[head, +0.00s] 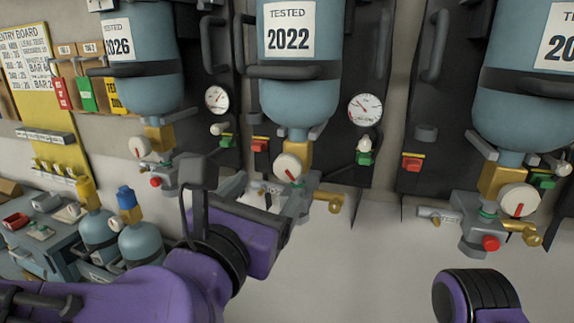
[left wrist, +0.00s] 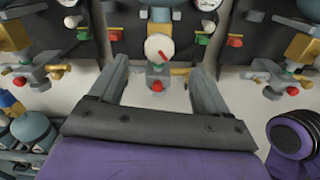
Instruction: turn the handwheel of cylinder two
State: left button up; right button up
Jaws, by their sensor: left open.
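Three blue-grey cylinders hang in a row, valves down; I see no number naming cylinder two. The middle cylinder (head: 297,97), labelled TESTED 2022, has a brass valve with a white handwheel (head: 290,168) bearing a red mark. This handwheel shows in the left wrist view (left wrist: 158,47), between and beyond my fingers. My left gripper (head: 232,184) is open and empty, just below and left of that handwheel in the head view. It also shows in the left wrist view (left wrist: 160,68). The left cylinder's handwheel (head: 140,147) and the right cylinder's handwheel (head: 518,199) stand apart.
Dial gauges (head: 365,109) and red and green fittings (head: 261,145) sit on the dark back panels. A brass outlet (head: 330,202) sticks out right of the middle valve. Smaller cylinders (head: 140,243) stand at lower left beside a grey bench (head: 48,246). The wall below the valves is bare.

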aim_at(285, 166)
pick_arm(q)
jog(key=p+x, duration=0.3)
jog(key=x, duration=0.7)
jog(key=shift+w, duration=0.3)
jog(key=shift+f, duration=0.1)
jog(key=c, duration=1)
jog(key=shift+o, duration=0.2)
jog(key=shift+f+n, duration=0.15)
jog(key=shift+n, duration=0.25)
jog(key=n+b, duration=0.1)
jog(key=b, duration=0.1)
jog(key=n+b, duration=0.2)
jog(key=b, duration=0.1)
jog(key=shift+a+f, duration=0.1)
jog(key=shift+f, duration=0.2)
jog(key=shift+r+n+b, duration=0.3)
jog(key=shift+n+b, duration=0.2)
jog(key=shift+r, duration=0.2)
